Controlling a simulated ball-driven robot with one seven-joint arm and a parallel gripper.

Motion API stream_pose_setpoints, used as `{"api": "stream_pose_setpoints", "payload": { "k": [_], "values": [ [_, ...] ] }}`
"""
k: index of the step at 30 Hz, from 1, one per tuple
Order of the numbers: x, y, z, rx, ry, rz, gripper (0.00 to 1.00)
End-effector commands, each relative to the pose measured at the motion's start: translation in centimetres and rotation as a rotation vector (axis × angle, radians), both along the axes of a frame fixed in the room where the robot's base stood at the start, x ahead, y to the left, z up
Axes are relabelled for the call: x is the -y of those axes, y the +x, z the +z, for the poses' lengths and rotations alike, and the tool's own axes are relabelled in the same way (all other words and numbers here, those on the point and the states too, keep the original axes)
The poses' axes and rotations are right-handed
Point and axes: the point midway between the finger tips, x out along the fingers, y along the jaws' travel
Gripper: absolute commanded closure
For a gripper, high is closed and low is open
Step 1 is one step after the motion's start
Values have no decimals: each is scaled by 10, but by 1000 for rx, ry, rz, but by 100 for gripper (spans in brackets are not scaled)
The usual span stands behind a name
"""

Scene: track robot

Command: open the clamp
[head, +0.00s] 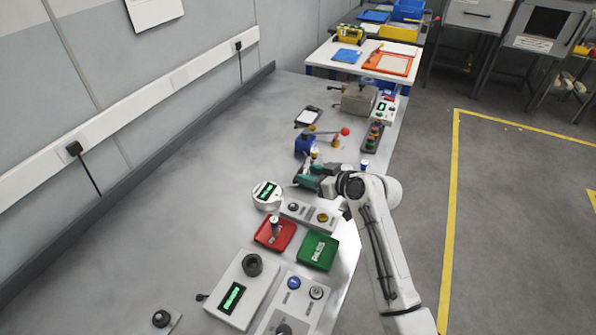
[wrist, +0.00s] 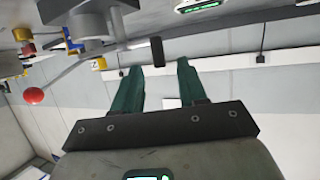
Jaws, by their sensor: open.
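The clamp shows in the head view as a bar lever with a red ball knob (head: 345,131), beside a blue block (head: 305,144) and a small orange post (head: 335,143). The lever lies nearly level across the bench. In the wrist view, which looks upside down, the red knob (wrist: 33,95) is at the left on a thin rod, leading to a grey body (wrist: 88,18). My gripper (head: 306,177) is just in front of the clamp, nearer the camera. Its green fingers (wrist: 158,78) are apart with nothing between them. The knob is outside them, to the left in the wrist view.
A white round meter (head: 267,194), a grey button box (head: 308,213), a red tray (head: 274,234) and a green PASS tray (head: 318,252) stand nearer the camera. A grey box (head: 359,100) stands beyond the clamp. The left of the bench is clear.

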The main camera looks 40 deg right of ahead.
Motion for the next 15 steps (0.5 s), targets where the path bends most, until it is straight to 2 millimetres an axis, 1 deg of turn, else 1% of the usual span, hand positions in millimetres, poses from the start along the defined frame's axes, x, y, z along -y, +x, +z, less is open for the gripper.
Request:
{"api": "stream_pose_setpoints", "payload": {
  "k": [1, 6, 10, 15],
  "values": [
    [0, 9, -2, 0, 0, 1, 58],
    [-2, 31, -12, -1, 1, 2, 58],
    [-1, 40, -16, 0, 0, 0, 58],
    [-2, 44, -18, -1, 0, 0, 58]
  ]
}}
